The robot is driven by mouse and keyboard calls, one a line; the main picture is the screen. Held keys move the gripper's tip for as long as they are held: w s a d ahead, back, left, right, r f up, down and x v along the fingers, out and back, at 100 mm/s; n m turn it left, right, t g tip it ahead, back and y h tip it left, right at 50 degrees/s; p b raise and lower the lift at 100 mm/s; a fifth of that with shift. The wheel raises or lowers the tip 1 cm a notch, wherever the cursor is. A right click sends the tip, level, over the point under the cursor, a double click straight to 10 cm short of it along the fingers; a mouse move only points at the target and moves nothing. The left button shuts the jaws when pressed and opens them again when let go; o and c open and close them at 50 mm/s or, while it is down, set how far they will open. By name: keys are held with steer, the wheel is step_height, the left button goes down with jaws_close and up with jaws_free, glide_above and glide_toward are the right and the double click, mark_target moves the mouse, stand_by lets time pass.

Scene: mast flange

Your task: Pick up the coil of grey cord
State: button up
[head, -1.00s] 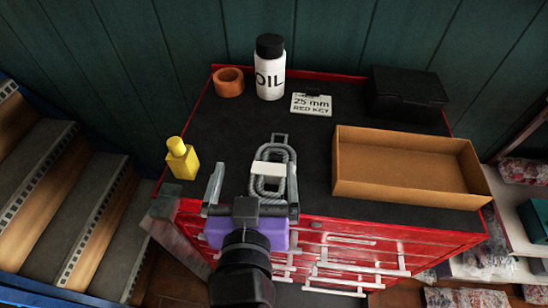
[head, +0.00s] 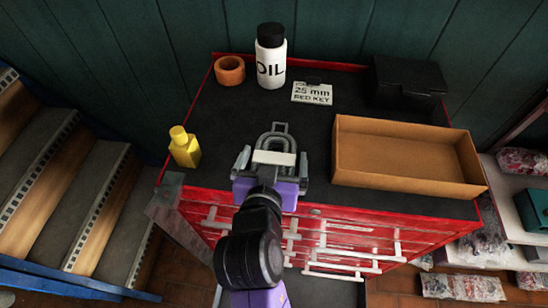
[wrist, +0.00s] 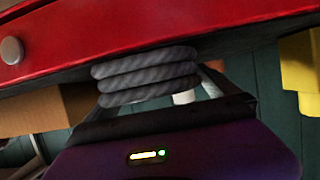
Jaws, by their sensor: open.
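The coil of grey cord (head: 275,141) lies near the front edge of the black cabinet top (head: 225,120), with a pale band (head: 273,157) across it. In the wrist view the coil (wrist: 146,76) shows as several stacked grey loops close in front of the purple gripper body. My gripper (head: 272,165) is open at the front edge. Its fingers appear on the left and right of the coil's near part. I cannot tell whether either touches it. The coil's nearest end is hidden behind my gripper.
A cardboard tray (head: 400,179) stands close to the right of the coil. A yellow bottle (head: 184,148) stands to the left. An orange ring (head: 229,71), a white oil bottle (head: 270,56), a card (head: 312,93) and a black box (head: 405,88) are at the back.

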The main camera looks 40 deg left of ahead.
steer(key=shift+c, duration=0.4)
steer(key=c, duration=1.4)
steer(key=shift+o, duration=0.2)
